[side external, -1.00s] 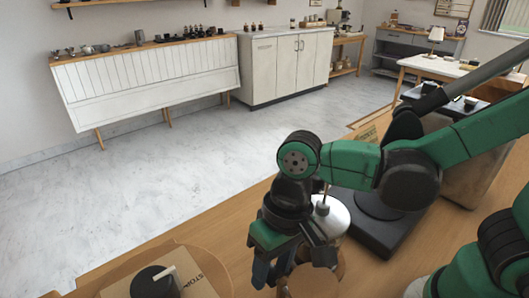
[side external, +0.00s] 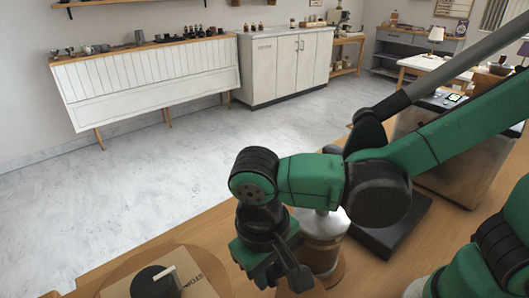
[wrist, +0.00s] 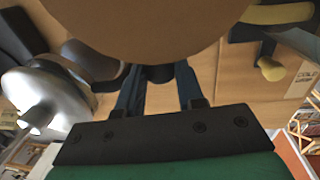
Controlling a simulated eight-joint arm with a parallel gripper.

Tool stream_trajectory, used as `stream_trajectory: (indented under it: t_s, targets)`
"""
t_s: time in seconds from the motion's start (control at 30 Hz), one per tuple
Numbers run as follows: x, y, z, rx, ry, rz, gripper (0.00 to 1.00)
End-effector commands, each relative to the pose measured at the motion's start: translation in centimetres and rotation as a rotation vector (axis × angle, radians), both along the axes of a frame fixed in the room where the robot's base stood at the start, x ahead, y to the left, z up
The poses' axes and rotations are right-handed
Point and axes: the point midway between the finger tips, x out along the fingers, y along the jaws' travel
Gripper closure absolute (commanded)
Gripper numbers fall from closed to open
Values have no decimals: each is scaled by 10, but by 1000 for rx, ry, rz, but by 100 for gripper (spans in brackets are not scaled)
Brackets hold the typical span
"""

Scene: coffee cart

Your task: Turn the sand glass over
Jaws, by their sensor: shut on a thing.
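My gripper (side external: 283,280) is low over the wooden counter at the bottom middle of the side external view. In the wrist view its two dark fingers (wrist: 158,78) reach under a large tan round disc, which looks like the wooden end of the sand glass (wrist: 145,28). The disc fills the top middle, close to the camera. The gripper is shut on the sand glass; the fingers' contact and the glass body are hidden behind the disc. In the side external view my wrist and fingers hide the sand glass, so I cannot tell its tilt there.
A metal canister with a brownish lower part (side external: 322,245) stands close behind and right of my gripper. A black round thing with a pale handle (side external: 155,282) lies on a printed board (side external: 198,270) at lower left. A black flat stand (side external: 395,240) is farther right.

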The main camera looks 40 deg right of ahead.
Motion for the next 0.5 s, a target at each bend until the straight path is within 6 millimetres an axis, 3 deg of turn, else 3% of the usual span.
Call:
stream_trajectory:
  t_s: [0.5]
  targets:
    - [0, 4, -1, -209, 1, 1, 100]
